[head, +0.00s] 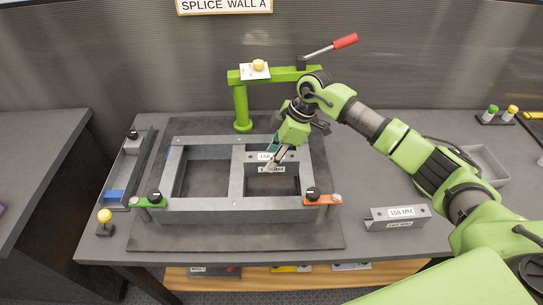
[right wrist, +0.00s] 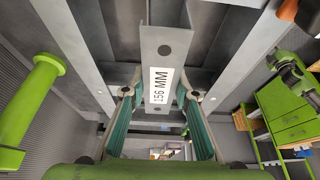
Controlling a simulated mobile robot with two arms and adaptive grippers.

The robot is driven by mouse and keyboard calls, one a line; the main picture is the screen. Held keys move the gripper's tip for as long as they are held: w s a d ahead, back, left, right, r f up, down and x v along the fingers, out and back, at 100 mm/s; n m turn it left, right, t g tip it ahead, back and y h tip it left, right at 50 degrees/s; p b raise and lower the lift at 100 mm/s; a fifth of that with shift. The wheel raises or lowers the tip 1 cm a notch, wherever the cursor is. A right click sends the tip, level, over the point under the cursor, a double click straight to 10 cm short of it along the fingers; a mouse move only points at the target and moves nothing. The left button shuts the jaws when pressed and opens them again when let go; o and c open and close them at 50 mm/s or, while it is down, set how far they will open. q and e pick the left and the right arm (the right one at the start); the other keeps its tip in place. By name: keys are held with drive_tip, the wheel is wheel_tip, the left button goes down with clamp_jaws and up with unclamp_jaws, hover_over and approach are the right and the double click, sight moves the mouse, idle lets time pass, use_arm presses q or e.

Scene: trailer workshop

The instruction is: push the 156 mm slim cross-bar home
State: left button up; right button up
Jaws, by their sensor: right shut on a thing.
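The slim grey cross-bar (head: 287,158) carries white 156 MM labels and lies across the right bay of the grey frame (head: 205,204), between its middle member and right side. My right gripper (head: 272,162) reaches down over it from the back right and is shut on it. In the right wrist view the cross-bar (right wrist: 166,45) shows its label between my two fingers (right wrist: 160,98), which have teal pads. Whether the bar's ends are fully down in the frame is too small to tell. My left gripper is not in view.
A bar marked 166 MM (head: 397,218) lies on the bench at the right. A green clamp (head: 150,203) and an orange clamp (head: 322,200) sit at the frame's front corners. A green press (head: 241,105) with a red-handled lever stands behind. A long tray (head: 119,183) lies left.

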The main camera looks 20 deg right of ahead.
drive_tip(key=shift+f+b, duration=1.45)
drive_tip(key=shift+f, duration=1.5)
drive_tip(key=o, duration=1.2)
drive_tip(key=shift+o, duration=0.2)
drive_tip(key=v, duration=1.2)
drive_tip(key=shift+s+d, duration=0.1)
